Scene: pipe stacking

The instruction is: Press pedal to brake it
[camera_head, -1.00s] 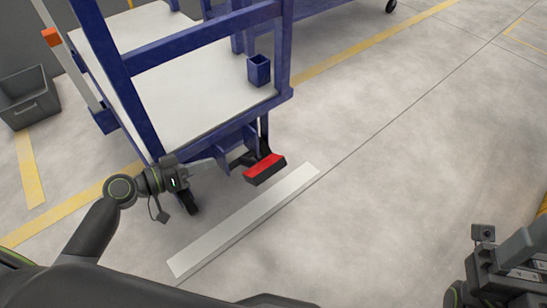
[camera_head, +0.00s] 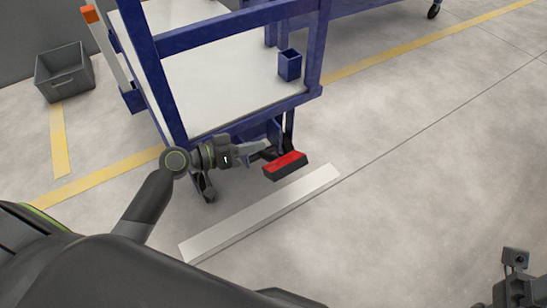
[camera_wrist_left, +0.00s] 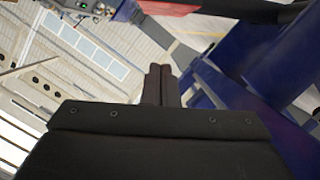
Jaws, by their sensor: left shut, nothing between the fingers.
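The pedal (camera_head: 286,165) is a red-topped black block low at the corner of the blue cart. My left gripper (camera_head: 264,148) is shut and empty, beside the pedal's upper left in the head view. I cannot tell whether it touches the pedal. In the left wrist view the closed fingers (camera_wrist_left: 162,84) point toward a red and black part (camera_wrist_left: 170,7) at the top edge, which looks like the pedal. Of my right arm, only a dark part shows at the bottom right of the head view; its fingers are out of the picture.
The blue cart (camera_head: 240,42) with its white deck (camera_head: 215,90) stands over the pedal. A caster (camera_head: 207,188) is below my left wrist. A pale bar (camera_head: 262,212) lies on the floor in front. A grey bin (camera_head: 65,74) stands at left. Floor at right is clear.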

